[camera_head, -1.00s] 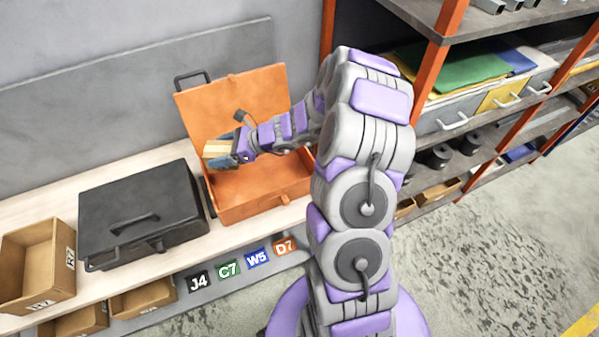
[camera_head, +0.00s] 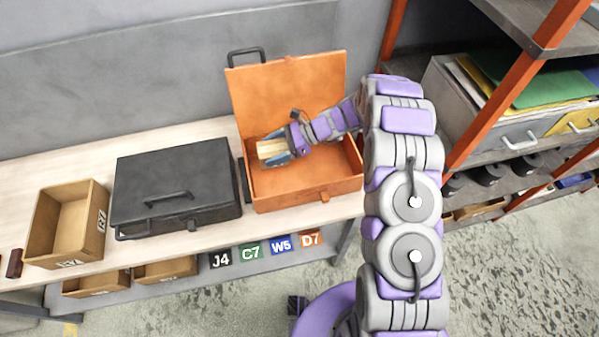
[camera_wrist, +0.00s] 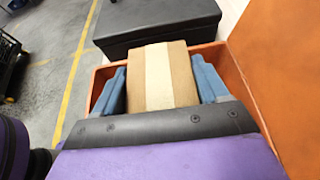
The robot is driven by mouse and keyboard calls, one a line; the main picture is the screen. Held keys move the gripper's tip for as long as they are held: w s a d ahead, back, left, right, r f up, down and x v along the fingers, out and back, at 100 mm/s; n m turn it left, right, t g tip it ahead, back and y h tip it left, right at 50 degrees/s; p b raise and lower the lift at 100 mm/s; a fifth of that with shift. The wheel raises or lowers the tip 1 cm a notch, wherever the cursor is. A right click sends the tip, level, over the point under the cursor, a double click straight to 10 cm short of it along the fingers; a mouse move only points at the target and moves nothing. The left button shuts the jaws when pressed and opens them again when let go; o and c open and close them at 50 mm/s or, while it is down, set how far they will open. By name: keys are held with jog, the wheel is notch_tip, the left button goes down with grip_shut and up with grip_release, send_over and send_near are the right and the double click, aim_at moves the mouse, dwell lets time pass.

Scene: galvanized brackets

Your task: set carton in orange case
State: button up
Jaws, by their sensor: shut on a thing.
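The orange case (camera_head: 335,183) stands open on the bench, its lid raised at the back against the wall side. My gripper (camera_head: 277,154) is inside the case's outline, over its left part. It is shut on a tan carton (camera_head: 268,149) with a pale strip along it. In the wrist view the carton (camera_wrist: 158,75) sits between the two blue fingers, with the orange case's wall (camera_wrist: 101,88) around and beyond it. I cannot tell whether the carton touches the case floor.
A closed black case (camera_head: 175,180) stands left of the orange case, with an open cardboard box (camera_head: 68,225) further left. Labels J4, C7, W5 and D7 mark the bench front. A shelf rack (camera_head: 500,150) stands at the right.

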jog(key=shift+s+a+f+g, duration=0.1)
jog(key=shift+s+f+g, duration=0.1)
jog(key=shift+g, duration=0.1)
jog(key=shift+f, duration=0.35)
notch_tip(320, 180, down, 5)
jog(key=shift+f+b, duration=0.15)
jog(key=shift+b, duration=0.55)
jog(key=shift+a+f, duration=0.1)
jog(key=shift+f, duration=0.2)
notch_tip(320, 180, down, 2)
jog(key=shift+s+a+f+b, duration=0.1)
jog(key=shift+a+f+b, duration=0.1)
jog(key=shift+b, duration=0.1)
jog(key=shift+d+f, duration=0.1)
jog(key=shift+f, duration=0.3)
jog(key=shift+d, duration=0.35)
